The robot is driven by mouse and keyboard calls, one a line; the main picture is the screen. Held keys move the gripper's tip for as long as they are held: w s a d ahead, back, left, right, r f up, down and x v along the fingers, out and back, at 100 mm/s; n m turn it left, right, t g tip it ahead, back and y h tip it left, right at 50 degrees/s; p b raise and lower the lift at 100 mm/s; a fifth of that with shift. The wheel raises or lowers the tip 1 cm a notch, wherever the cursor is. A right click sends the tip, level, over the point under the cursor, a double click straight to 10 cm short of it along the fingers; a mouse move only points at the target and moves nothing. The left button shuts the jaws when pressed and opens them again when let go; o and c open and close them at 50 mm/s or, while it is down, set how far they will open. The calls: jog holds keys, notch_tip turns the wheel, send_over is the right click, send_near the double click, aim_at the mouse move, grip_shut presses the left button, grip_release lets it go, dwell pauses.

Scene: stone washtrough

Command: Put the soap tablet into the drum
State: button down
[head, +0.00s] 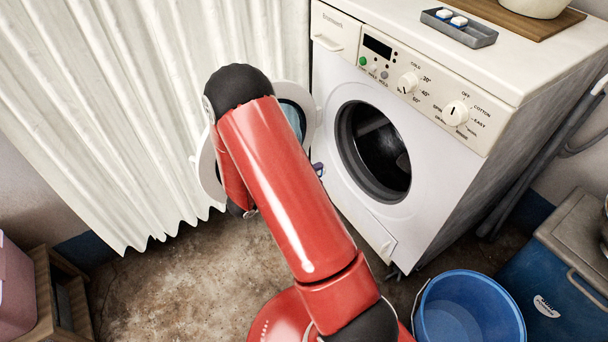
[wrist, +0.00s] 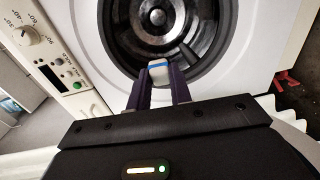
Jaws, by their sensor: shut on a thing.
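The soap tablet (wrist: 158,70), white with a blue band, is held between the fingertips of my gripper (wrist: 158,80) in the wrist view. My gripper is shut on it, just in front of the washing machine's round opening. The drum (wrist: 155,22) shows behind the tablet, dark with a metal centre. In the head view the drum (head: 380,145) is open, and the machine's door (head: 208,170) is swung out to the left. My red arm hides most of the door and nearly all of my gripper there; the tablet cannot be made out in that view.
A grey tray (head: 460,30) with more tablets sits on top of the washing machine (head: 345,195). A blue bucket (head: 468,312) stands on the floor at front right, beside a blue cool box (head: 560,285). A pale curtain (head: 100,110) hangs at left.

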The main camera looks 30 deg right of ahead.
jog(key=w+d+f+b, duration=0.1)
jog(key=d+f+b, duration=0.1)
jog(key=d, duration=1.2)
jog(key=w+d+f+b, duration=0.1)
jog(key=d+b, duration=0.3)
jog(key=d, duration=1)
jog(key=w+d+f+b, duration=0.1)
jog(key=d+f+b, duration=0.1)
jog(key=d, duration=1.2)
jog(key=shift+w+f+b, duration=0.3)
jog(key=shift+b, duration=0.15)
jog(key=c, duration=1.2)
grip_release()
jog(key=a, duration=0.7)
jog(key=shift+s+a+r, duration=0.35)
jog(key=shift+r, duration=0.05)
